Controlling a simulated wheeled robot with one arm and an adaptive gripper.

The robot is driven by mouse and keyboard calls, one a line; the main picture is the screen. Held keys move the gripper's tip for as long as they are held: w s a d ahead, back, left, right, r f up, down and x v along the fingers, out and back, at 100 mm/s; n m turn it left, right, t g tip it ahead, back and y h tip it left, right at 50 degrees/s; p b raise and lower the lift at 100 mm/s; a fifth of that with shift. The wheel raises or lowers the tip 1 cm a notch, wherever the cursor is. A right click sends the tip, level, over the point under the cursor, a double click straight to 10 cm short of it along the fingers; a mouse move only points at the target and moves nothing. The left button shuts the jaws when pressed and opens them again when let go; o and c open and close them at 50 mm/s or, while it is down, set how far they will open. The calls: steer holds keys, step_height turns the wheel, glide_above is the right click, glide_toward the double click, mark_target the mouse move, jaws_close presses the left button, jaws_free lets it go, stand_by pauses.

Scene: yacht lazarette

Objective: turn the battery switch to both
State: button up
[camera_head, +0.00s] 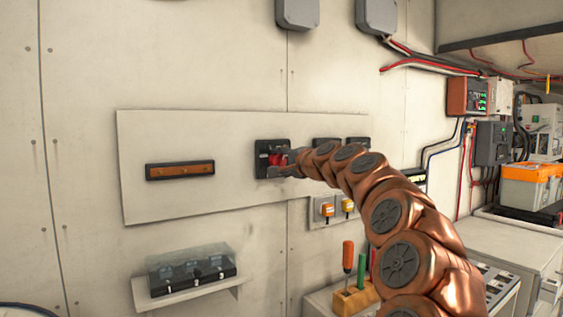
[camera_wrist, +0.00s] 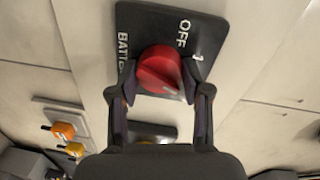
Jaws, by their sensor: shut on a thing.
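The battery switch is a black plate (camera_head: 262,146) on a pale wall panel, with a red round knob (camera_wrist: 160,70) in its middle. In the wrist view the plate reads "OFF", "1" and part of "BATT"; the rest of its lettering is hidden. My gripper (camera_wrist: 158,90) is shut on the red knob, one finger on each side. In the head view my gripper (camera_head: 283,163) reaches the knob from the right and partly covers it. A pale mark shows near the knob's lower edge in the wrist view; I cannot tell which position it points to.
More black plates (camera_head: 326,142) sit right of the switch, partly behind my arm. Orange and yellow toggles (camera_head: 327,209) are below. An orange-brown bar (camera_head: 180,170) is left on the panel. A clear-lidded box (camera_head: 192,270) stands on a shelf, and screwdrivers (camera_head: 348,256) stand in a holder.

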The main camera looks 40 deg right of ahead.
steer(key=o, duration=1.2)
steer(key=shift+c, duration=0.2)
steer(key=s, duration=1.2)
steer(key=shift+a+r, duration=0.35)
steer(key=shift+r, duration=0.1)
